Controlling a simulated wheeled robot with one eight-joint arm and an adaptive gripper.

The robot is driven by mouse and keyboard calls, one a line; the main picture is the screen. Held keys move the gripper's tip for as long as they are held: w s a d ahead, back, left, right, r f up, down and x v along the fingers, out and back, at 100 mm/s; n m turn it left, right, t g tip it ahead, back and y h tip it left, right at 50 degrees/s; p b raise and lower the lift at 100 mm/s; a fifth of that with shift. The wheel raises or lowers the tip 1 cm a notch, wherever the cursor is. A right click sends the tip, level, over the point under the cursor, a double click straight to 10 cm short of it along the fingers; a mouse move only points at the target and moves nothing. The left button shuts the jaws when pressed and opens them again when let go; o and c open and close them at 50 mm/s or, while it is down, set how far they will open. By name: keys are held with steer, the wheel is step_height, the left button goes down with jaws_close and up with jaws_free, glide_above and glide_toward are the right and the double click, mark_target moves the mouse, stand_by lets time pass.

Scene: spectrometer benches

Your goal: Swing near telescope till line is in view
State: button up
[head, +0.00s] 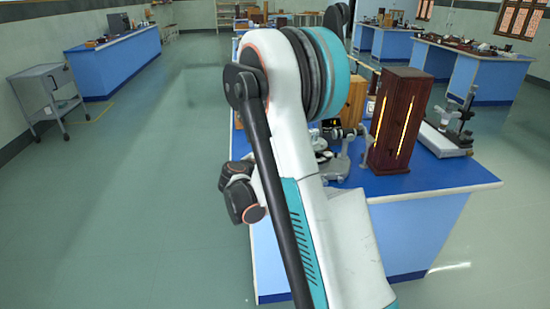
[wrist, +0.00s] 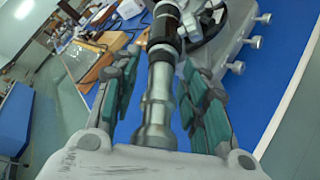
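The near telescope (wrist: 160,95), a grey metal tube with a black section, runs between the two fingers of my gripper (wrist: 160,110) in the wrist view. The fingers have teal pads and stand one on each side of the tube. A gap shows between the tube and each pad, so the gripper looks open around it. The spectrometer (head: 335,155) sits on the blue bench, partly hidden behind my arm in the head view. The gripper itself is hidden in the head view. No spectral line can be seen in either view.
A dark wooden lamp box (head: 398,120) with glowing slits stands on the blue bench (head: 440,178). A metal instrument on a rail (head: 450,135) is to its right. A grey trolley (head: 45,97) stands at the far left. The floor on the left is clear.

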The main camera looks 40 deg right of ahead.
steer(key=v, duration=1.2)
stand_by(0.4)
steer(key=s+a+r+m+y, duration=0.2)
steer(key=s+a+m+y, duration=0.4)
steer(key=s+a, duration=0.5)
steer(key=s+a+r+m+t+y, duration=0.1)
steer(key=s+a+r+m+y, duration=0.1)
steer(key=s+a+m+y, duration=0.5)
steer(key=s+a, duration=0.4)
steer(key=shift+a+y, duration=0.3)
steer(key=shift+a, duration=0.05)
steer(key=shift+s, duration=0.1)
steer(key=shift+c, duration=0.9)
steer(key=shift+d, duration=0.15)
